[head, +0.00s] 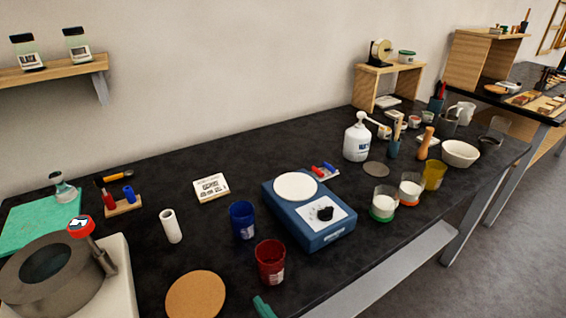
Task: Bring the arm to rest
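Neither my arm nor my gripper shows in the head view, so its pose and what it may hold cannot be told. The black worktop (120,170) fills most of the view. On it stands a blue hotplate or scale (318,228) with a round white top and a black knob. A blue cup (242,220) and a red cup (270,262) stand left of it, upright and apart.
A round cork mat (195,296) lies near the front edge. A grey round vessel (50,275) stands at the left. Several jars and cups crowd the right, with a white pump bottle (357,140) and a white bowl (460,153).

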